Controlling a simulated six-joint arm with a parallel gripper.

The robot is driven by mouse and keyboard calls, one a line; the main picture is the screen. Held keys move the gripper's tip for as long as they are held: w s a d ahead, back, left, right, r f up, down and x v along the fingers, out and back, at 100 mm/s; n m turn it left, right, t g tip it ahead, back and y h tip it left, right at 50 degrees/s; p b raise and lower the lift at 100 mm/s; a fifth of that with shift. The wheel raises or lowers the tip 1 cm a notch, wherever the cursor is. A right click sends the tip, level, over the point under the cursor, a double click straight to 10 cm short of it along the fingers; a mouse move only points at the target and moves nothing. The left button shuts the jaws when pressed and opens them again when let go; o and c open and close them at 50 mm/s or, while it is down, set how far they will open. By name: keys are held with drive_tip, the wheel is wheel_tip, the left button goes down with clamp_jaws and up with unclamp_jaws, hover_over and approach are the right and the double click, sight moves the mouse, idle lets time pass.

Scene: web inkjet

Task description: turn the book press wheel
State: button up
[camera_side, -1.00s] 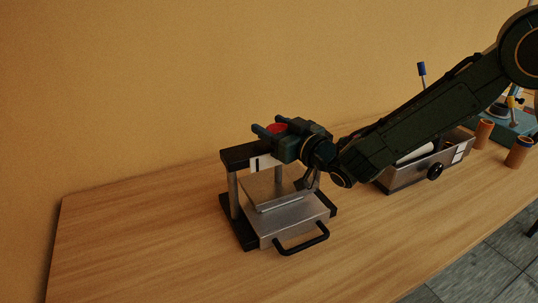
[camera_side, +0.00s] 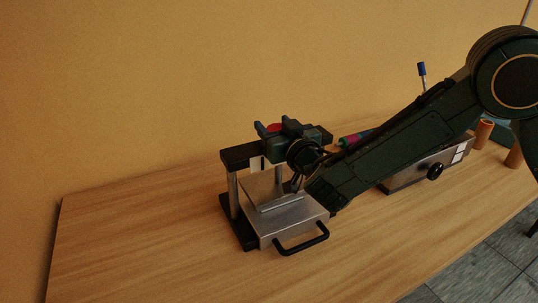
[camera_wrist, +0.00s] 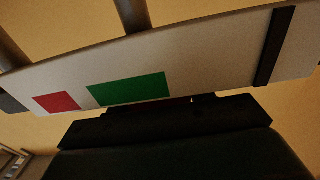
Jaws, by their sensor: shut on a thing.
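The book press stands near the left part of the table, with a black top beam (camera_side: 239,155), silver posts, a flat metal plate and a grey base (camera_side: 292,220). A small red part (camera_side: 274,127), seemingly the wheel, shows above the beam. My gripper (camera_side: 276,126) is shut on it, with a finger on either side. Most of the wheel is hidden by the fingers. The wrist view shows a pale panel (camera_wrist: 210,55) with red and green patches and a dark block below it; the wheel cannot be made out there.
A black handle (camera_side: 303,241) sticks out from the press front. A metal box with a black knob (camera_side: 434,172) stands to the right, partly behind my arm. Orange-brown cylinders (camera_side: 483,133) stand farther right. The table's left and front are clear.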

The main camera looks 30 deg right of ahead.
drive_tip(key=shift+d+f+m+h, duration=0.15)
drive_tip(key=shift+m+h, duration=0.85)
drive_tip(key=shift+h, duration=0.6)
drive_tip(key=o, duration=1)
drive_tip(key=shift+c, duration=0.2)
drive_tip(key=shift+s, duration=0.1)
drive_tip(key=v, duration=1.3)
drive_tip(key=shift+s+r, duration=0.3)
drive_tip(key=shift+s, duration=0.05)
